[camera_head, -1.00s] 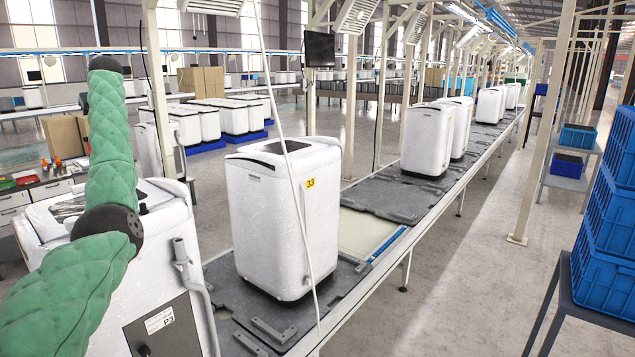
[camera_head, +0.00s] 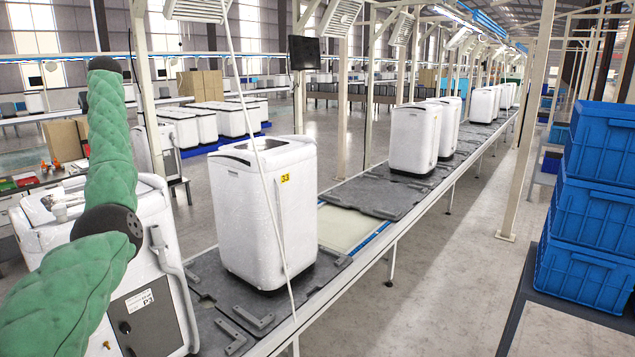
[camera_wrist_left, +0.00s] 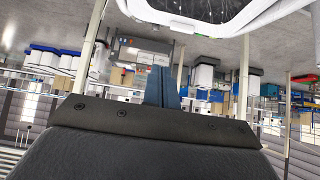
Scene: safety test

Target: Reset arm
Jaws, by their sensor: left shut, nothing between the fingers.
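My left arm (camera_head: 112,165), in a green padded cover with black joints, rises at the left of the head view. Its gripper does not show there. In the left wrist view my left gripper (camera_wrist_left: 162,88) has its two blue-grey fingers shut together with nothing between them. A white machine (camera_wrist_left: 205,12) with a dark lid opening shows at the top edge of that upside-down view, apart from the fingers. My right arm and gripper are not in view.
A white washing machine (camera_head: 265,210) tagged 33 stands on the conveyor line (camera_head: 375,203), with several more behind. Another white machine (camera_head: 165,285) is close beside my left arm, partly hidden by it. Stacked blue crates (camera_head: 590,215) stand at the right. The floor aisle (camera_head: 440,290) is clear.

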